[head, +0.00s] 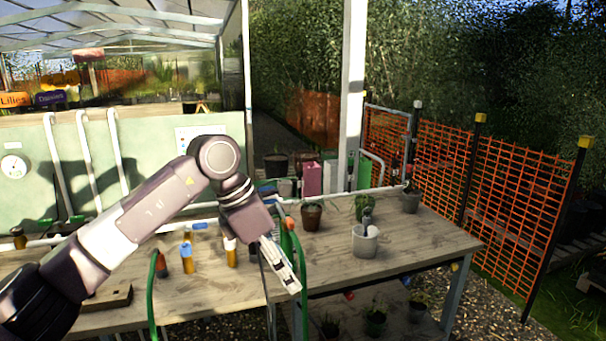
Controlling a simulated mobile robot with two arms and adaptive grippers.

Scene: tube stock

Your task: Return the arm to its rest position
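My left arm comes in from the left, bends at a raised elbow and points down to the right. My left gripper (290,284) hangs over the front of the wooden tables, near their junction. It shows side-on as one slim pale shape, so I cannot tell whether its fingers are apart. Nothing is seen between or below its fingertips. A green hose (302,262) stands right beside it and partly behind it. My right gripper is not in view.
Small orange bottles (187,257) stand on the left wooden table (215,290). A brown pot (311,217) and a white pot (365,241) are on the right table (430,240). Orange mesh fencing (505,190) runs along the right. The right table's front is mostly clear.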

